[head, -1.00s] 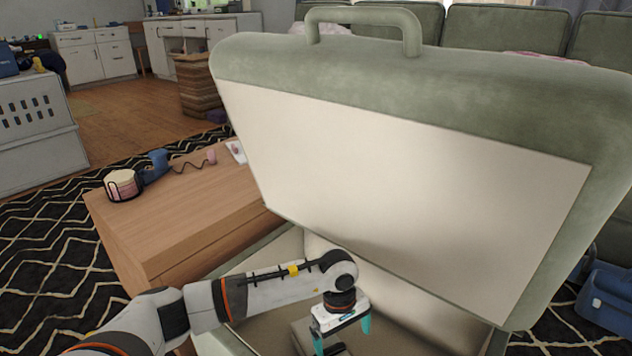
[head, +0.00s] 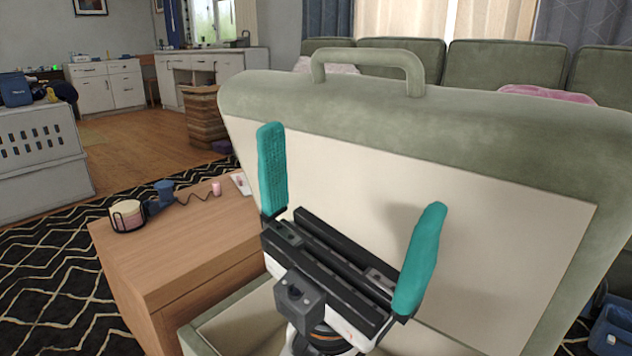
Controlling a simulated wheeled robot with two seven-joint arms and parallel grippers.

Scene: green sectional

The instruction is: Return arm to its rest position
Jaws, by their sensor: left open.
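My left gripper (head: 345,215) is raised close to the camera, with its two teal fingers pointing up and spread wide apart. Nothing is between the fingers. Behind it stands the open lid of a green suitcase (head: 480,137), with a cream inner panel and a handle on top. The gripper hides part of the lid panel and much of the suitcase's lower half (head: 237,322). My right gripper is not in view.
A wooden table (head: 185,245) is left of the suitcase, with a pink-and-blue corded item (head: 128,215) on it. A green sofa (head: 487,66) stands behind the lid. A grey crate (head: 38,147) is at far left. A blue bag (head: 612,328) lies at lower right.

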